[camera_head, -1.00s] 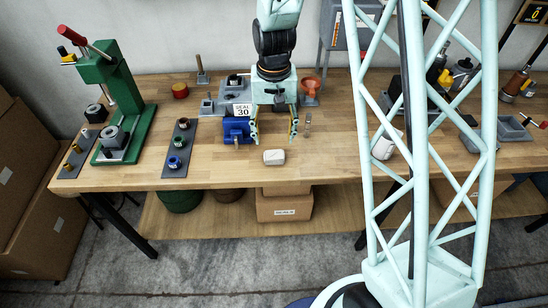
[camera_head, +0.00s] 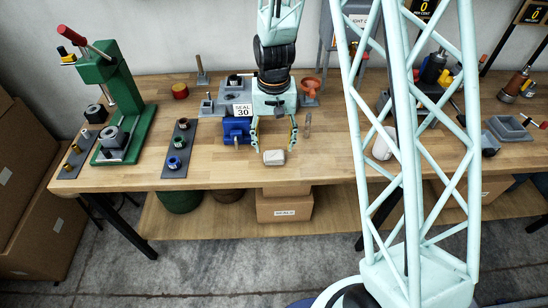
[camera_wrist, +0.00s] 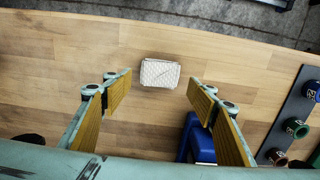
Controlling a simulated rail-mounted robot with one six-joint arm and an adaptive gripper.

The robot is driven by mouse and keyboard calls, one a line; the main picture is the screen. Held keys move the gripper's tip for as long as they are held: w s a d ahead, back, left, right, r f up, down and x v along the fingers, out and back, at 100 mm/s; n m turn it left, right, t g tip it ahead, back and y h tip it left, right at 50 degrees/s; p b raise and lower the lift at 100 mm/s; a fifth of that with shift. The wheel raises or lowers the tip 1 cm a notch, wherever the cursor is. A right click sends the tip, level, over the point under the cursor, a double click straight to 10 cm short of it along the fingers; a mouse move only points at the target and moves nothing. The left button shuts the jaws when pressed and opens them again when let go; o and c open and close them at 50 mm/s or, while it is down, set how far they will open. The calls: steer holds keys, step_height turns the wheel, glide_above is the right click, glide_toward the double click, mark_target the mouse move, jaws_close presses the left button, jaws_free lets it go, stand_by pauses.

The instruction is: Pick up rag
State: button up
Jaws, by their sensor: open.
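The rag (camera_head: 274,157) is a small, pale folded block lying on the wooden bench near its front edge. In the wrist view the rag (camera_wrist: 160,73) shows a quilted white top, centred between my fingers and a little beyond their tips. My gripper (camera_head: 274,147) is open and points down just behind and above the rag. In the wrist view both yellow-padded fingers of my gripper (camera_wrist: 158,90) are spread wide with nothing between them. They do not appear to touch the rag. Nothing hides the rag in the wrist view.
A blue vise-like block (camera_head: 236,128) with a SEAL 30 sign stands close to my left finger. A clear upright piece (camera_head: 307,124) stands right of my gripper. A dark strip with several coloured spools (camera_head: 179,148) lies to the left.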

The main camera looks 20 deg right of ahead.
mark_target(274, 155)
steer(key=shift+s+f, duration=0.15)
steer(key=shift+f, duration=2.3)
steer(key=shift+c, duration=0.7)
steer(key=c, duration=0.7)
